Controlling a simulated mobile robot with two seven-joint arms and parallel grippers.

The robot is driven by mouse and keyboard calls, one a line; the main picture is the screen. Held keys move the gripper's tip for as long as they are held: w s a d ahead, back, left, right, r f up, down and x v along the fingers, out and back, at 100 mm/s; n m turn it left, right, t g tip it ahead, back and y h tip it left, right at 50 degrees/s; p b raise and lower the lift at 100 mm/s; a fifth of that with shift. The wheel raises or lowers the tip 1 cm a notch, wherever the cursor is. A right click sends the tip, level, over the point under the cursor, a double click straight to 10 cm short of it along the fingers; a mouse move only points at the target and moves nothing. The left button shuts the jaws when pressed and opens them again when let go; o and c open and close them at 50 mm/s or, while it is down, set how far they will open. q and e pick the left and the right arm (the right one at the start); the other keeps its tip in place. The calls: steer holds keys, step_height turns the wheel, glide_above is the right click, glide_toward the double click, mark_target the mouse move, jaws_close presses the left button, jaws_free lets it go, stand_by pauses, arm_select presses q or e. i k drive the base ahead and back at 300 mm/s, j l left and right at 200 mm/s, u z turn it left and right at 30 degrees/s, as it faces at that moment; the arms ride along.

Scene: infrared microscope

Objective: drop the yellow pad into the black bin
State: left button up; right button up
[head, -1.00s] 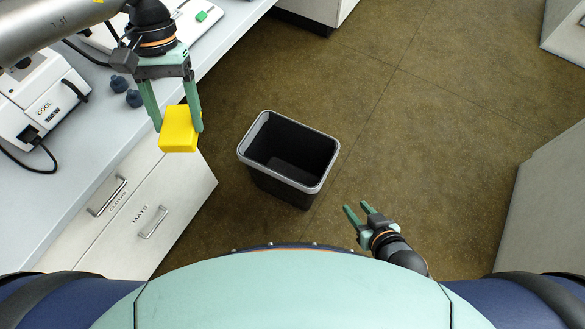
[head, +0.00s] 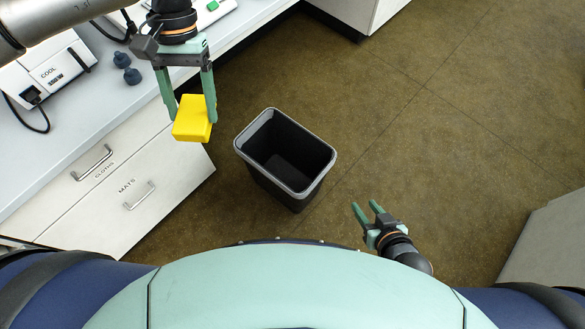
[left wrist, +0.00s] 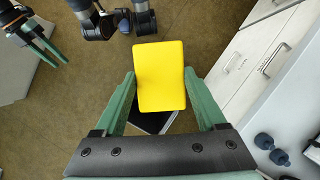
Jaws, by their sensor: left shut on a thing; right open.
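The yellow pad (head: 192,118) is a bright block between the fingers of my left gripper (head: 193,108), which is shut on it. It hangs in the air to the left of the black bin, near the cabinet's edge in the head view. In the left wrist view the yellow pad (left wrist: 160,76) fills the space between the fingertips and hides most of the bin (left wrist: 153,122). The black bin (head: 258,178) stands upright on the floor with a grey rim and an open top; its visible inside looks empty. My right gripper (head: 367,212) is open and empty, right of the bin.
A bench (head: 140,105) with white drawers (head: 150,190) runs along the left. On it are a white device (head: 48,70) and small dark blue knobs (head: 127,68). A grey cabinet (head: 550,245) stands at the lower right. The brown floor (head: 400,120) around the bin is clear.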

mark_target(283, 181)
steer(key=i+l+u, duration=0.15)
steer(key=l, duration=0.25)
steer(key=l+u, duration=0.15)
steer(key=l, duration=0.2)
steer(key=i+l+u, duration=0.4)
steer(key=l, duration=0.25)
steer(key=i+l+u, duration=0.15)
steer(key=l, duration=0.25)
